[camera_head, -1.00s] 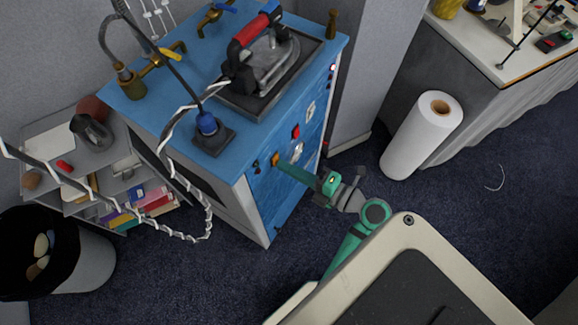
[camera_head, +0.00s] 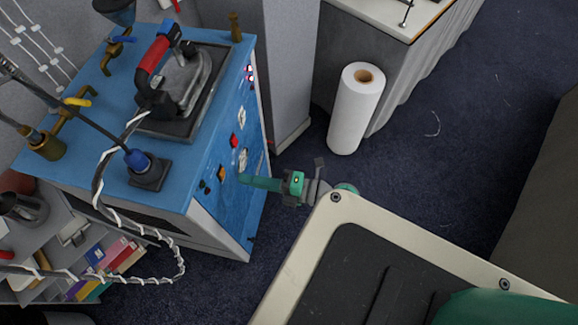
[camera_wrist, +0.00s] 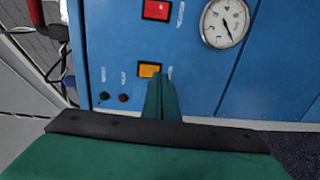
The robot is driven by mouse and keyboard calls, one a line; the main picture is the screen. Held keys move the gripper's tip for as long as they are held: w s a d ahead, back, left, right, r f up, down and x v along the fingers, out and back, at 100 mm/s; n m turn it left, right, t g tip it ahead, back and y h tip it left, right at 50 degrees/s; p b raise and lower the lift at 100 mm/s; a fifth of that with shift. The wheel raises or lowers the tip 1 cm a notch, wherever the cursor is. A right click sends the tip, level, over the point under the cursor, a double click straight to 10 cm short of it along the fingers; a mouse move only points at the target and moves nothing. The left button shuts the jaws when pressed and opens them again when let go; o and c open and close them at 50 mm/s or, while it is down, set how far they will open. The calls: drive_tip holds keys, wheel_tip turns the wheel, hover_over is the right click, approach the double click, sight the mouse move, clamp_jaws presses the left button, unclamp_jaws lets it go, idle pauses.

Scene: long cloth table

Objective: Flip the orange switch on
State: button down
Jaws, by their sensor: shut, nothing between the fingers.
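The orange switch (camera_head: 221,173) is on the front panel of the blue ironing station (camera_head: 205,200). In the wrist view the orange switch (camera_wrist: 149,71) sits below a red switch (camera_wrist: 157,10), and its on/off state is not clear. My green gripper (camera_head: 244,179) is shut and empty. In the head view its tip is just right of the orange switch, close to the panel. In the wrist view the fingers (camera_wrist: 160,79) overlap the switch's lower right edge. I cannot tell whether they touch it.
A round gauge (camera_wrist: 225,23) is right of the red switch, and two small knobs (camera_wrist: 113,97) are lower left. An iron (camera_head: 179,80) rests on top of the station. A white roll (camera_head: 355,110) stands on the carpet, right of the station.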

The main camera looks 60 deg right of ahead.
drive_tip(key=f+v, duration=0.2)
drive_tip(key=v, duration=0.8)
drive_tip(key=shift+s, duration=0.25)
drive_tip(key=shift+a, duration=0.15)
drive_tip(key=w+a+r+m+t, duration=0.25)
drive_tip(key=a+r+m, duration=0.2)
drive_tip(key=a, duration=0.45)
drive_tip(key=w+a+r+m+t, duration=0.2)
drive_tip(key=a+r+m+t, duration=0.15)
drive_tip(key=a+r, duration=0.4)
drive_tip(key=s+a+f+m+g+h, duration=0.4)
drive_tip(key=s+a+f+m+g, duration=0.3)
drive_tip(key=a+f+m, duration=0.4)
drive_tip(key=shift+s+f+m+h, duration=0.4)
drive_tip(key=shift+s+m, duration=0.25)
drive_tip(key=shift+m, duration=0.45)
